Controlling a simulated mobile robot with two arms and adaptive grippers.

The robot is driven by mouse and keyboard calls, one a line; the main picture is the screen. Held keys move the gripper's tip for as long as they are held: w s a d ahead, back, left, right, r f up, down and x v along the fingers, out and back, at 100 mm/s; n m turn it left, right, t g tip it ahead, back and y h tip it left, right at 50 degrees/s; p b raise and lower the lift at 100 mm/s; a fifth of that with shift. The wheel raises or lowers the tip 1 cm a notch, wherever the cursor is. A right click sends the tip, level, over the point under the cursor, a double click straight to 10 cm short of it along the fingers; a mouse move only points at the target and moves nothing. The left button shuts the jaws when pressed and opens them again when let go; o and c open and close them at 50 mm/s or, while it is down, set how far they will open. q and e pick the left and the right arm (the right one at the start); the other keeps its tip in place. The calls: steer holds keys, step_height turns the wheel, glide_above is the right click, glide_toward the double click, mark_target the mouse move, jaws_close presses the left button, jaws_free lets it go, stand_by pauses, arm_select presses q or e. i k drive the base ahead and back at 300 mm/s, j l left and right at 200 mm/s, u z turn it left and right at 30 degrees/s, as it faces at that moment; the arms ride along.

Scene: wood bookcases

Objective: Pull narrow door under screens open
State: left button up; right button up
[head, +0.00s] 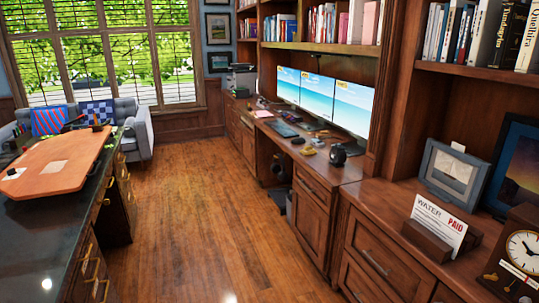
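Three screens (325,98) showing a blue beach picture stand on the long wooden desk (330,172) along the right wall. Under the desk's near end is a narrow wooden door (310,220), which looks closed, with a bar handle (311,188) near its top. To its left is a dark open kneehole. Neither of my grippers is in view.
Bare wood floor (200,200) runs between this desk and a dark-topped desk (60,215) on the left. Nearer on the right, drawers (370,262) sit under a counter holding a picture frame (455,175), papers (438,222) and a clock (522,250).

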mark_target(311, 223)
steer(key=i+j+u, duration=0.3)
steer(key=i, duration=0.65)
steer(key=i+u, duration=0.35)
steer(key=i, duration=0.55)
